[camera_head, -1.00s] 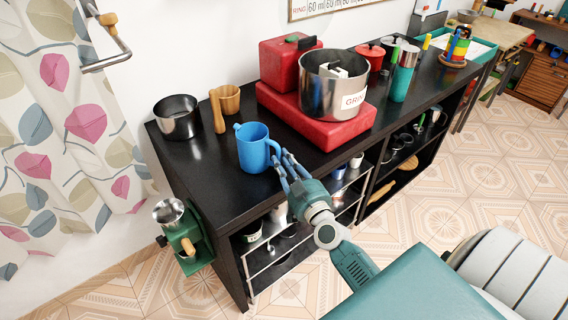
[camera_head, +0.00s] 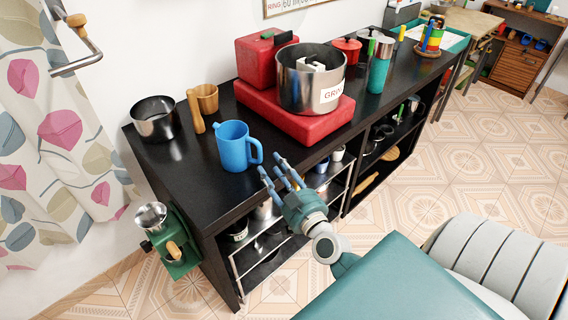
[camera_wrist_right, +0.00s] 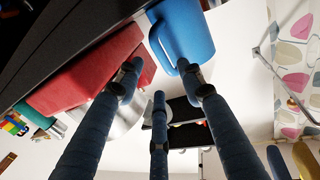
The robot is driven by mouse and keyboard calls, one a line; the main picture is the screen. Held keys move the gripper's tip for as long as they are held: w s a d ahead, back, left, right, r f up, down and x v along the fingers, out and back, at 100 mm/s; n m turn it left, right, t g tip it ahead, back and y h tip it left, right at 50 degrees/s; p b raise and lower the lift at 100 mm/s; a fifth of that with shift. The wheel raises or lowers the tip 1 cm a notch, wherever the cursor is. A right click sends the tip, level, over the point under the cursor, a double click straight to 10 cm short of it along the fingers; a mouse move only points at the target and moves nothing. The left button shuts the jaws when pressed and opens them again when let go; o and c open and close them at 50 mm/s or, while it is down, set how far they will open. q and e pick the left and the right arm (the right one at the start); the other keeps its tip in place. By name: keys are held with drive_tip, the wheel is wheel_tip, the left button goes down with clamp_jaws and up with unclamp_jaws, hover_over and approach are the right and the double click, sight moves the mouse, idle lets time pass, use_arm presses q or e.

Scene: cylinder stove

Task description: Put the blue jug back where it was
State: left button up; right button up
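The blue jug (camera_head: 233,148) stands upright on the black counter near its front edge, with its handle facing right. My right gripper (camera_head: 279,172) is just in front of the handle and to its right, level with the counter's front edge. Its fingers are spread with nothing between them, and a small gap shows between them and the handle. In the right wrist view the jug (camera_wrist_right: 184,32) lies beyond the spread fingertips (camera_wrist_right: 158,85). My left gripper is not in view.
A red stove (camera_head: 297,116) with a steel pot (camera_head: 297,85) stands right of the jug. A wooden mug (camera_head: 207,98) and a dark steel pot (camera_head: 155,120) are behind it, to the left. A green grinder (camera_head: 172,248) hangs at the counter's left end.

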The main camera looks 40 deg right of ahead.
drive_tip(key=s+a, duration=0.1)
drive_tip(key=s, duration=0.5)
drive_tip(key=shift+s+b, duration=0.25)
drive_tip(key=shift+b, duration=0.2)
drive_tip(key=shift+f, duration=0.1)
drive_tip(key=s+a+f+n+g+y, duration=0.1)
drive_tip(key=s+a+f+g, duration=0.15)
drive_tip(key=f, duration=0.95)
drive_tip(key=s+a+f+g+y, duration=0.1)
drive_tip(key=s+a+f+g, duration=0.2)
drive_tip(key=f, duration=0.9)
drive_tip(key=s+a+f+n+g+y, duration=0.1)
drive_tip(key=s+a+f+g, duration=0.2)
drive_tip(key=f, duration=0.9)
drive_tip(key=s+f+g, duration=0.2)
drive_tip(key=s+f, duration=0.4)
drive_tip(key=s, duration=0.4)
drive_tip(key=s+a+f+n+g, duration=0.1)
drive_tip(key=s+f+g, duration=0.2)
drive_tip(key=s+f, duration=0.4)
drive_tip(key=s+a+f+n+g, duration=0.1)
drive_tip(key=s+f+g, duration=0.2)
drive_tip(key=s, duration=1)
wheel_tip(320, 180, down, 4)
drive_tip(key=shift+a+r, duration=0.2)
drive_tip(key=shift+r, duration=0.05)
drive_tip(key=shift+g, duration=0.25)
